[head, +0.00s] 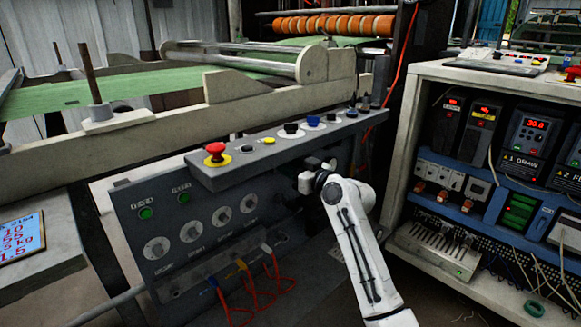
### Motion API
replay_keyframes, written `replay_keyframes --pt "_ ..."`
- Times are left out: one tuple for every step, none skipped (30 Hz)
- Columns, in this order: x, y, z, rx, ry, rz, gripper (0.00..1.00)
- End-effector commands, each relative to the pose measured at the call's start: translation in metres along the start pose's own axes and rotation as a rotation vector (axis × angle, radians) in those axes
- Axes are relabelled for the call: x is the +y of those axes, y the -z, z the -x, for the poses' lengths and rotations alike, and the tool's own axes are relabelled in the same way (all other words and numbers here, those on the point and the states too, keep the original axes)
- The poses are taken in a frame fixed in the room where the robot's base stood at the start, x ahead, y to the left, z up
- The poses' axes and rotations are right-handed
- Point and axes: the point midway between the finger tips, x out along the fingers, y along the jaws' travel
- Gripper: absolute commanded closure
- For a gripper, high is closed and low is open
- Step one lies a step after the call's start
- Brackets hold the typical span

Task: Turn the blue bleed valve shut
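A small blue lever (212,282) shows low on the front of the grey control console (120,205), at the left of a row of hose fittings. It is too small to tell which way it is turned. My white arm comes up from the bottom, right of the console. My gripper (307,180) is at its upper end, by the right part of the console front, well up and to the right of the blue lever. Its fingers are too small and dark to tell open from shut.
A yellow lever (240,264) is beside the blue one, with red hoses (279,279) hanging below. A red mushroom button (215,149) and a blue knob (313,121) are on the console top. An open electrical cabinet (412,110) stands close on the right.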

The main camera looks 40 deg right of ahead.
Motion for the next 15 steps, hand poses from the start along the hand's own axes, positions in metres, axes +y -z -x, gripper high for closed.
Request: replay_keyframes --pt "0.0 -0.0002 0.0002 0.0 0.0 0.0 0.87" --pt "0.0 -0.0002 0.0002 0.0 0.0 0.0 0.9" --pt "0.0 -0.0001 0.0002 0.0 0.0 0.0 0.94" --pt "0.0 -0.0002 0.0002 0.0 0.0 0.0 0.97" --pt "0.0 -0.0002 0.0002 0.0 0.0 0.0 0.98" --pt "0.0 -0.0002 0.0003 0.0 0.0 -0.001 0.98" --pt "0.0 -0.0001 0.0003 0.0 0.0 -0.002 0.98" --pt "0.0 0.0 0.0003 0.0 0.0 -0.003 0.98" --pt "0.0 0.0002 0.0003 0.0 0.0 -0.007 0.98" --pt "0.0 0.0003 0.0003 0.0 0.0 -0.011 0.98" --pt "0.0001 0.0005 0.0003 0.0 0.0 -0.016 0.98" --pt "0.0 0.0008 0.0003 0.0 0.0 -0.025 0.98" --pt "-0.0001 0.0011 0.0002 0.0 0.001 -0.034 0.98" --pt "-0.0002 0.0014 0.0001 0.0 0.001 -0.044 0.98" --pt "-0.0004 0.0018 0.0 0.0 0.001 -0.06 0.98"
